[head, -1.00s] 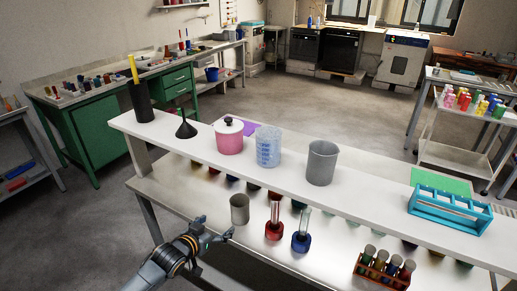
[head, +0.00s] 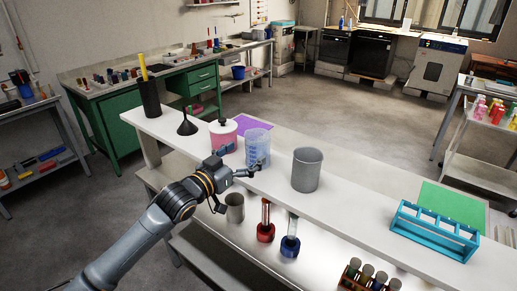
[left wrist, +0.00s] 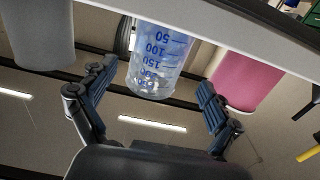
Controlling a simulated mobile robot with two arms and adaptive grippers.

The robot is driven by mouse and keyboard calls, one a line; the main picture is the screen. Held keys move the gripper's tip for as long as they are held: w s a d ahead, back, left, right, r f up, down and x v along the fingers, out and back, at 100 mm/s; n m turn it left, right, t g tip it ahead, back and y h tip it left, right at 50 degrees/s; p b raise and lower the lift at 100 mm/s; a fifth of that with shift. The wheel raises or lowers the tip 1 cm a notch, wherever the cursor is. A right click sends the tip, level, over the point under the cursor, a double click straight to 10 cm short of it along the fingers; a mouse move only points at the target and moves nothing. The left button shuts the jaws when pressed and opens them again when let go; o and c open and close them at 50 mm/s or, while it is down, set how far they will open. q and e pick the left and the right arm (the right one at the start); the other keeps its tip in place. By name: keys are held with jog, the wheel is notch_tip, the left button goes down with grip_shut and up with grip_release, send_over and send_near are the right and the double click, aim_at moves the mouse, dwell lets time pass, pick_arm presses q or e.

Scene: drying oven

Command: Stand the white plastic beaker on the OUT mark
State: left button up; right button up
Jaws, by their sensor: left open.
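The beaker, translucent whitish plastic with blue graduations (head: 257,146), stands upright on the raised white shelf, between a pink pot and a grey beaker. My left gripper (head: 240,160) is open and empty just in front of it, on the near side. In the left wrist view the beaker (left wrist: 158,60) appears upside down between the two spread fingers (left wrist: 155,78), with gaps on both sides. A purple mat (head: 229,124) lies behind the pink pot and a green mat (head: 452,204) lies at the right; I cannot read an OUT label on either. My right gripper is not in view.
The pink pot (head: 223,137) is close left of the beaker, the grey beaker (head: 307,170) to its right. A blue rack (head: 434,231) stands further right. Below are a small metal cup (head: 235,207) and red and blue flasks. The shelf between grey beaker and rack is clear.

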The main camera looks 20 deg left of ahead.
aim_at(250, 152)
pick_arm(q)
jog(key=shift+w+d+r, duration=0.1)
jog(key=shift+w, duration=0.1)
jog(key=p+x, duration=0.2)
jog(key=x, duration=0.2)
jog(key=shift+d+p, duration=0.25)
jog(key=shift+p, duration=0.05)
jog(key=shift+w+d+f, duration=0.15)
jog(key=shift+w+f, duration=0.1)
jog(key=shift+w, duration=0.05)
jog(key=shift+s, duration=0.1)
jog(key=shift+c, duration=0.6)
jog(key=c, duration=1.3)
jog(key=shift+c, duration=0.4)
jog(key=shift+r, duration=0.1)
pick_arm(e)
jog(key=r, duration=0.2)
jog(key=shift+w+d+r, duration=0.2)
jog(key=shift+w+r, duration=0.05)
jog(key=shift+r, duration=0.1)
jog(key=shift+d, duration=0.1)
